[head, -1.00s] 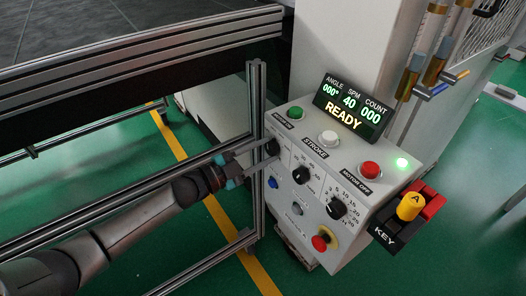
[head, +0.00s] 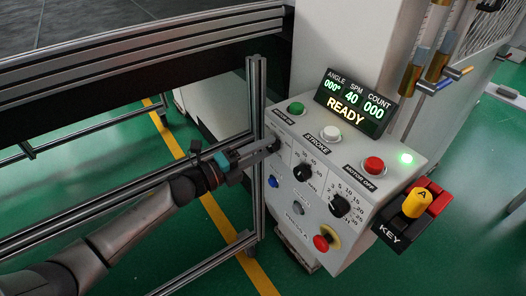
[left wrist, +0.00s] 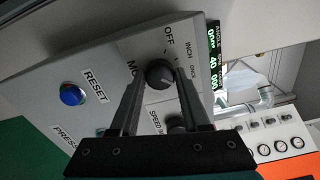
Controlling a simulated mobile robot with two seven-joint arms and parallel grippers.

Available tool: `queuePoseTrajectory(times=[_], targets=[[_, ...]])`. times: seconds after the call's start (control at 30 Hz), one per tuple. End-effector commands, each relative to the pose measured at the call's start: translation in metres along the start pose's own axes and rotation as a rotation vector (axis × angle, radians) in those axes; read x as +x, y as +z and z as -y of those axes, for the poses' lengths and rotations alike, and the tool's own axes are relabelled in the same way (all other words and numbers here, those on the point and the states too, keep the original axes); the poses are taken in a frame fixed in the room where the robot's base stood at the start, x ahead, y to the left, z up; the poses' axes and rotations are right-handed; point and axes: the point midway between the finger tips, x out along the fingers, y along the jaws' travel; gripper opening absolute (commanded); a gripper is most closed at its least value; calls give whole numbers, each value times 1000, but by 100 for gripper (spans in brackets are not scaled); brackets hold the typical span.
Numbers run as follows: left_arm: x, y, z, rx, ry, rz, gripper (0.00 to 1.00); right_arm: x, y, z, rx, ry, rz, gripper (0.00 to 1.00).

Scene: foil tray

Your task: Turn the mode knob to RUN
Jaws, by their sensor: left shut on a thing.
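The black mode knob (left wrist: 158,74) is on the light grey sloped control panel, below the OFF, INCH and ONCE labels in the left wrist view. My left gripper (left wrist: 160,84) is shut on the knob, one finger at each side. In the head view the left gripper (head: 268,146) reaches the panel's upper left from the left, and its fingers mostly hide the knob. I cannot make out the knob's pointer or a RUN label. The display (head: 352,104) reads READY, with angle 000°, SPM 40 and count 000. My right gripper is not in view.
The control box (head: 345,160) has green (head: 296,108), white (head: 330,132) and red (head: 373,165) buttons, other knobs (head: 303,173) and a red-yellow stop button (head: 326,239). A yellow key switch (head: 416,203) is at right. A metal frame post (head: 257,150) stands close by the left arm.

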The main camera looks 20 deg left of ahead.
Motion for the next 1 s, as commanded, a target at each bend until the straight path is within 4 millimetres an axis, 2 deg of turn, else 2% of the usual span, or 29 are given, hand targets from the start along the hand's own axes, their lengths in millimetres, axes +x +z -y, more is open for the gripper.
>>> queuePoseTrajectory(times=[0.4,0.7,1.0], targets=[[0,0,-1,273,1,0,0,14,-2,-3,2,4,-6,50],[0,0,-1,344,2,0,0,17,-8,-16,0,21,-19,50],[0,0,0,353,2,0,0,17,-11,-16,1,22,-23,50]])
